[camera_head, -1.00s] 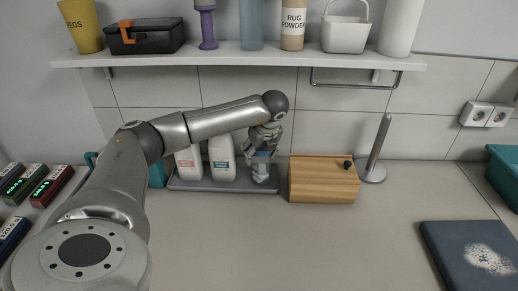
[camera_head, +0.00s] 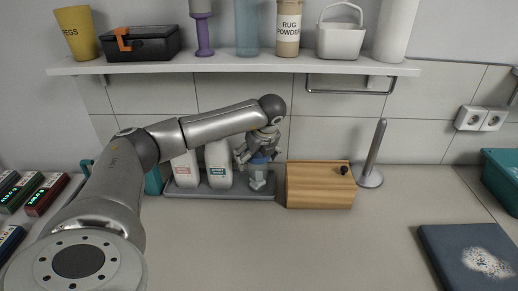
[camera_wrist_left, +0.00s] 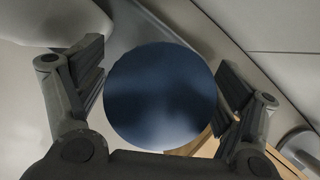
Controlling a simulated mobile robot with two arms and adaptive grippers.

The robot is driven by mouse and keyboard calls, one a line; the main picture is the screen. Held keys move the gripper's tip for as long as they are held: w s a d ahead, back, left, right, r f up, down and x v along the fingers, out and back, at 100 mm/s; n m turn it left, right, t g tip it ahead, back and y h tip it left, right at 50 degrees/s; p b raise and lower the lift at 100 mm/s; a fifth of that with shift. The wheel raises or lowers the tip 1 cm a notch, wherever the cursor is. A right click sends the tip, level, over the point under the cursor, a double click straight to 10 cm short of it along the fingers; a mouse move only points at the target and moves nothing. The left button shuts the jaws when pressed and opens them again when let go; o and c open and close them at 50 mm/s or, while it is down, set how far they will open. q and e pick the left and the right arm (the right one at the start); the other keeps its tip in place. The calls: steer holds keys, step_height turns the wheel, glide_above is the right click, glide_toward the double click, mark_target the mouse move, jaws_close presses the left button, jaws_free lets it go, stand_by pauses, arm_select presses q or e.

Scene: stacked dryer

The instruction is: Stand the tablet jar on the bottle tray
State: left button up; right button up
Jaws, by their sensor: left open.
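The tablet jar, pale with a dark blue lid (camera_wrist_left: 160,95), stands upright at the right end of the grey bottle tray (camera_head: 215,194). In the head view its pale lower part (camera_head: 258,182) shows below my left gripper (camera_head: 259,159). My left gripper points down over the jar with its fingers spread on either side of the lid. In the left wrist view the round lid fills the space between the open fingers, with a slight gap visible on the right. The jar's upper part is partly hidden by the fingers. My right gripper is not in view.
Two white bottles (camera_head: 187,168) (camera_head: 219,164) stand on the tray, left of the jar. A wooden box (camera_head: 319,186) sits close to the tray's right end, with a metal stand (camera_head: 371,168) beyond it. A loaded shelf (camera_head: 230,62) is above. The front counter is clear.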

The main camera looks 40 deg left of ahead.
arm_select(q)
steer(key=b+v, duration=0.2)
steer(key=v, duration=0.7)
steer(key=shift+d+r, duration=0.15)
steer(key=shift+r, duration=0.15)
steer(key=shift+s+d+r+b, duration=0.15)
steer(key=shift+r+b, duration=0.15)
steer(key=shift+r, duration=0.2)
steer(key=shift+f, duration=0.1)
